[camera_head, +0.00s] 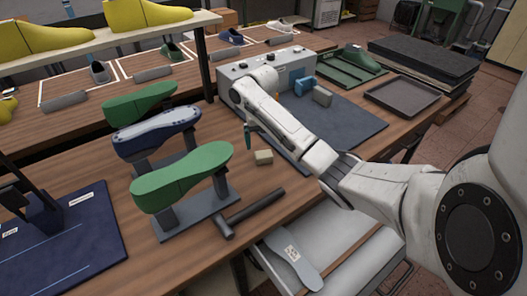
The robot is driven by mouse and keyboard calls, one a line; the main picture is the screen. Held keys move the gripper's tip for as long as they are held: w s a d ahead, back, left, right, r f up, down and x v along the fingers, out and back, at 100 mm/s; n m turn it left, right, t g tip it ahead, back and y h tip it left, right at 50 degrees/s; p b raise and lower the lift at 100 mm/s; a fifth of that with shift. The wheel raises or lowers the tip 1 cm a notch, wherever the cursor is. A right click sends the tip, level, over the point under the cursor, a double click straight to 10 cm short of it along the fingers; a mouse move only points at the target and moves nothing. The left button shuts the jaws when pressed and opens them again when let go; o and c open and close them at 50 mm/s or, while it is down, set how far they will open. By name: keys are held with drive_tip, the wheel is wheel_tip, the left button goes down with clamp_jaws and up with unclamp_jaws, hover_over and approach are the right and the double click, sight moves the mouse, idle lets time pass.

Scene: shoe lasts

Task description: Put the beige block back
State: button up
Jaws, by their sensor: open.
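The beige block (263,157) is small and lies on the wooden bench, right of the rack of shoe lasts and near the left edge of the dark mat. My gripper (252,136) is just above and slightly left of the block, partly hidden by my own arm. Its jaws are open, and I see nothing held between them. I cannot tell whether a finger touches the block.
Green and blue lasts (183,176) stand on a rack to the left. A hammer (255,208) lies in front, above an open drawer with an insole (292,258). The dark mat (352,122) has free room.

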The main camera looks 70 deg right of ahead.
sight(263, 154)
wheel_tip(263, 154, up, 5)
drive_tip(key=shift+r+p, duration=0.15)
drive_tip(key=shift+p, duration=0.45)
